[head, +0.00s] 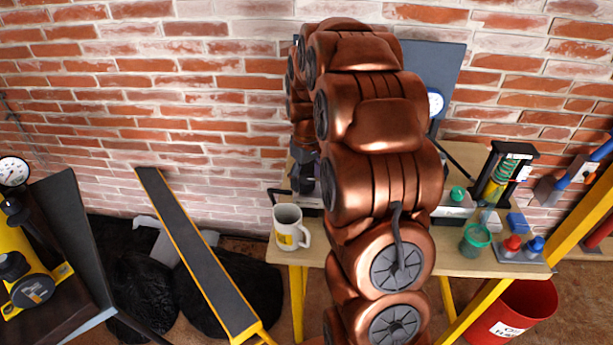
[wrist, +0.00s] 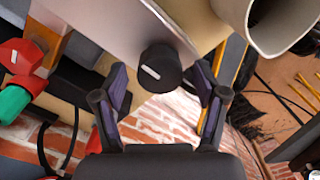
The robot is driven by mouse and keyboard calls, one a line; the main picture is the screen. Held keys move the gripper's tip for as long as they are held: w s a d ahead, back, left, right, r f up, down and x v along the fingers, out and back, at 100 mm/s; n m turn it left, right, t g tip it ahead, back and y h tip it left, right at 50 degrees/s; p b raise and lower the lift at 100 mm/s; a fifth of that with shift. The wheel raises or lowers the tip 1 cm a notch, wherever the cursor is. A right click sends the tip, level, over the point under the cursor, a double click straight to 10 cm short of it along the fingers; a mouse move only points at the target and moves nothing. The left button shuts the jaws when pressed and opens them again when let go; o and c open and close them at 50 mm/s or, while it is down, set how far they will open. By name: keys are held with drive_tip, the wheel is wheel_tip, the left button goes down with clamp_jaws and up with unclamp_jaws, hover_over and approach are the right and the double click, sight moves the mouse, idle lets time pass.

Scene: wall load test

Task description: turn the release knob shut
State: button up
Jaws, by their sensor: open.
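A round black knob (wrist: 160,68) with a short white mark sits at the edge of a grey metal plate (wrist: 105,22) in the wrist view. It looks like the release knob. The white mark slants down to the right. My gripper (wrist: 161,80) is open, with one purple-dark finger on each side of the knob. Gaps show between the fingers and the knob, and I see no contact. In the head view my copper arm covers the middle of the bench, and the knob is hidden behind it.
A pale mug (head: 288,228) stands at the bench's left end, near my arm; its rim (wrist: 285,20) shows close in the wrist view. Red (wrist: 20,56) and green (wrist: 12,102) parts are left of the knob there. A brick wall (head: 200,100) stands behind the bench.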

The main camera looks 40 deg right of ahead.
drive_tip(key=shift+f, duration=0.1)
drive_tip(key=c, duration=1.1)
drive_tip(key=shift+c, duration=0.2)
drive_tip(key=shift+m+b, duration=0.3)
drive_tip(key=m+b, duration=0.2)
drive_tip(key=m, duration=0.1)
drive_tip(key=shift+f+m, duration=0.15)
drive_tip(key=shift+m, duration=0.15)
drive_tip(key=m+b, duration=0.2)
drive_tip(key=m, duration=0.2)
drive_tip(key=shift+m, duration=0.3)
drive_tip(key=m+b, duration=0.1)
drive_tip(key=m, duration=0.8)
drive_tip(key=shift+r, duration=0.2)
